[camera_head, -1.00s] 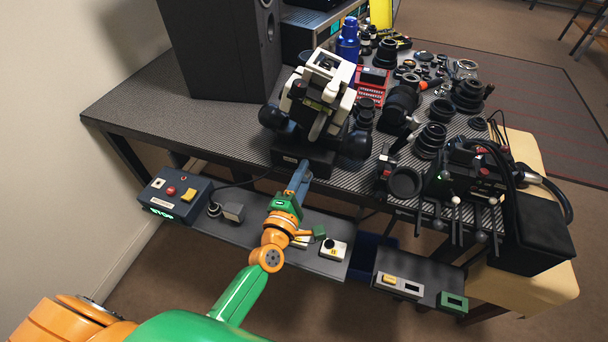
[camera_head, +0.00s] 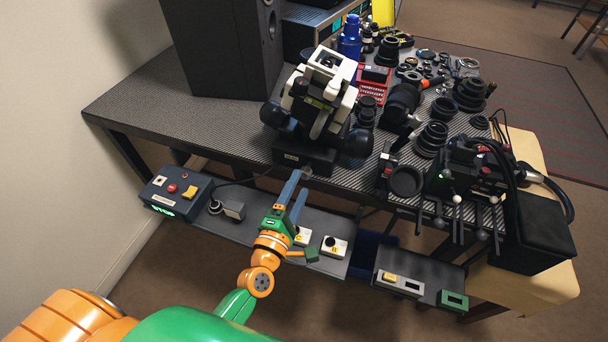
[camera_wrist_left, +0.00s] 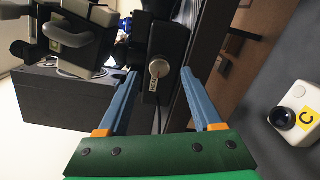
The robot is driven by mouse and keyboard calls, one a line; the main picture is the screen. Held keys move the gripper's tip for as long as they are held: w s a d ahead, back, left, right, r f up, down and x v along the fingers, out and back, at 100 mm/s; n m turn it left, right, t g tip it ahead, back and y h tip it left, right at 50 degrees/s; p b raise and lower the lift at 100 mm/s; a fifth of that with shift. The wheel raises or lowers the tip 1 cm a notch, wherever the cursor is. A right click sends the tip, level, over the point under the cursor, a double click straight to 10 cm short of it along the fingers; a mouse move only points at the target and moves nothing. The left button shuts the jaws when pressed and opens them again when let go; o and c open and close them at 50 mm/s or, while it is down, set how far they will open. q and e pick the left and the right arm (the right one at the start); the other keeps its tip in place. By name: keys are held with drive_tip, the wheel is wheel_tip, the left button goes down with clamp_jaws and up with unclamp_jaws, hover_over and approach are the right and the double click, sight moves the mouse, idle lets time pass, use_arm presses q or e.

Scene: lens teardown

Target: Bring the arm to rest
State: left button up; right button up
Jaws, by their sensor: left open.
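My left arm comes in from the lower left in the head view. Its left gripper (camera_head: 299,183) has two blue fingers spread apart with nothing between them. It is just in front of the black base (camera_head: 303,156) of a white and black microscope-like device (camera_head: 318,92). In the left wrist view, the open left gripper (camera_wrist_left: 160,71) points at a silver round knob (camera_wrist_left: 158,68) on a dark block. The knob appears between the fingers but apart from them. My right gripper is not in view.
A control box with red and yellow buttons (camera_head: 175,191) hangs at the table's front left. A low shelf (camera_head: 325,262) with small white switch boxes (camera_head: 334,245) lies below the gripper. Lens parts (camera_head: 432,137) crowd the right. A dark speaker (camera_head: 220,50) stands behind.

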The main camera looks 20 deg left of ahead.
use_arm(q)
drive_tip(key=shift+s, duration=1.1)
